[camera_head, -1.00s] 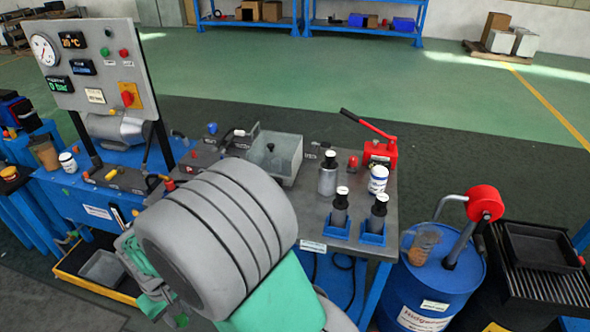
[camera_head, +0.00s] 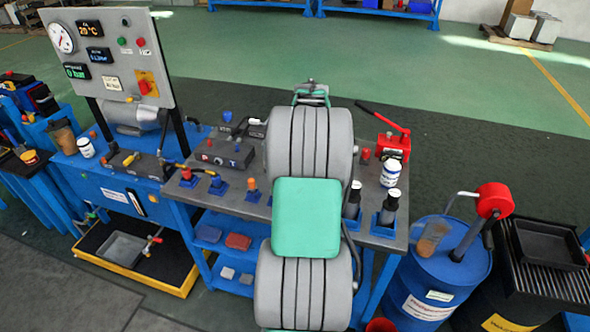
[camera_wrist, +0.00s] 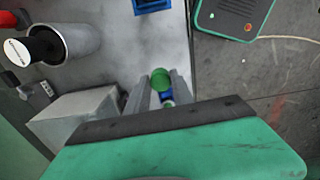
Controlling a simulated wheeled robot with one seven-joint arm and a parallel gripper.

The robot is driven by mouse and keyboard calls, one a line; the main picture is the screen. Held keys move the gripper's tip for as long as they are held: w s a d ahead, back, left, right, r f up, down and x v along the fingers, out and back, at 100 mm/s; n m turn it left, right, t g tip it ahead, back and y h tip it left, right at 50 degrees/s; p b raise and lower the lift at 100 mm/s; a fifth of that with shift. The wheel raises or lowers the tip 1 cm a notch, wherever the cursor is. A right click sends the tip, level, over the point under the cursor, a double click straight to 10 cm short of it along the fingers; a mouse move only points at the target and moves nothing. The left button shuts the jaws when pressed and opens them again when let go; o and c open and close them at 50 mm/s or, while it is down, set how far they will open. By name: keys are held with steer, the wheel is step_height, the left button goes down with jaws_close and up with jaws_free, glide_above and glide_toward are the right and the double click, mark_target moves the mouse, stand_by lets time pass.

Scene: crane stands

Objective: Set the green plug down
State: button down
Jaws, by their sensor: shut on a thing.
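In the wrist view, the green plug (camera_wrist: 161,80) is between the two grey fingers of my gripper (camera_wrist: 158,88), which is shut on it. Something small and blue shows just beside the plug; I cannot tell whether they touch. The bench top lies below, with its edge and the floor to the right. In the head view, my arm hides the plug and most of my gripper behind it. The row of blue holders at the bench front carries a red plug (camera_head: 186,174), a blue plug (camera_head: 217,182) and an orange plug (camera_head: 252,184).
A metal canister (camera_wrist: 75,43) stands at upper left in the wrist view. Dark bottles (camera_head: 389,202) stand in blue holders at the bench's right end, near a white jar (camera_head: 390,174) and a red hand pump (camera_head: 394,148).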

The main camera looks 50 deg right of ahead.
step_height(320, 180, down, 10)
steer(key=shift+r+p, duration=0.1)
steer(key=shift+p, duration=0.65)
steer(key=c, duration=1.1)
jaws_free()
steer(key=shift+f, duration=0.2)
steer(key=shift+r, duration=0.1)
step_height(320, 180, up, 12)
steer(key=shift+r+b, duration=0.1)
steer(key=shift+b, duration=0.95)
steer(key=w+a+r+m+t, duration=0.1)
steer(key=w+a+r, duration=0.15)
steer(key=a, duration=0.45)
steer(key=w+a+r, duration=0.2)
steer(key=w+a, duration=0.1)
steer(key=a, duration=0.5)
steer(key=s+a+m+t, duration=0.1)
steer(key=s+a+m, duration=0.1)
steer(key=a, duration=1.1)
steer(key=s+a+m+t, duration=0.1)
steer(key=s+a, duration=0.4)
steer(key=a, duration=0.8)
steer(key=shift+s+a+f+m+t, duration=0.15)
steer(key=shift+a+f+m+t, duration=0.15)
steer(key=shift+a+m, duration=0.15)
